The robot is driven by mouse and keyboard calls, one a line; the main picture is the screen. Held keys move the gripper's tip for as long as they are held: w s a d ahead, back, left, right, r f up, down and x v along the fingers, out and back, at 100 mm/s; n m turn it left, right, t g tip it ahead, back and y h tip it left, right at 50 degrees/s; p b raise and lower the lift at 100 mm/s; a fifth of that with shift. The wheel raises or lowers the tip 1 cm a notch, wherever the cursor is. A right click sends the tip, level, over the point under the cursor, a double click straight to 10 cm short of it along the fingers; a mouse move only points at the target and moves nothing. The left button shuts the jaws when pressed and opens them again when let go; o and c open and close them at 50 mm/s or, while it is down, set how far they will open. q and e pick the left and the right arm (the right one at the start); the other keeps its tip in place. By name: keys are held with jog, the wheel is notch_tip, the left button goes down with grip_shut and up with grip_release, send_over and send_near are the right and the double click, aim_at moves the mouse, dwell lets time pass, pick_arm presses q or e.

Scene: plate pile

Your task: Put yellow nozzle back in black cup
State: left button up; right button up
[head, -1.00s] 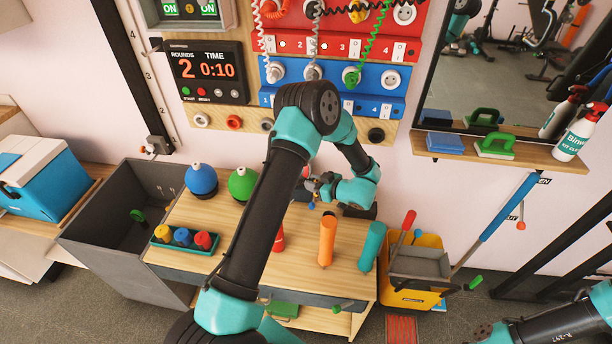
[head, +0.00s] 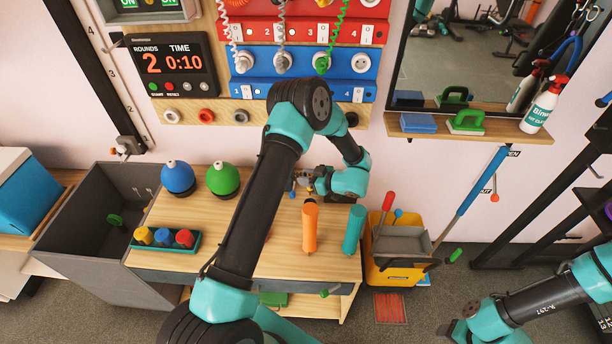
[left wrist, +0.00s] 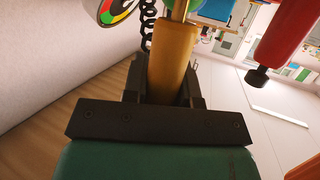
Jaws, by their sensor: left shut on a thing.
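My left gripper (head: 306,181) is above the back of the wooden table, small and partly hidden by my own wrist. In the left wrist view its jaws (left wrist: 168,85) are shut on the yellow nozzle (left wrist: 174,60), a yellow cylinder that points away from the jaws. A black round fitting (head: 351,118) sits low on the wall board, right of my left forearm. I cannot tell whether it is the black cup. My right gripper (head: 460,332) is at the bottom right, partly cut off, and its jaws are unclear.
Orange (head: 310,226) and teal (head: 354,230) cylinders stand on the table (head: 215,200). Blue (head: 178,178) and green (head: 222,179) balls and a tray of small coloured pieces are at left. A yellow bucket (head: 395,272) stands right. A red cylinder (left wrist: 287,35) shows in the wrist view.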

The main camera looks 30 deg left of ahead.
pick_arm(q)
jog(key=shift+f, duration=3.2)
jog(key=shift+f, duration=0.8)
jog(key=o, duration=1)
jog(key=v, duration=1.7)
jog(key=shift+d+r, duration=0.15)
jog(key=shift+r, duration=0.05)
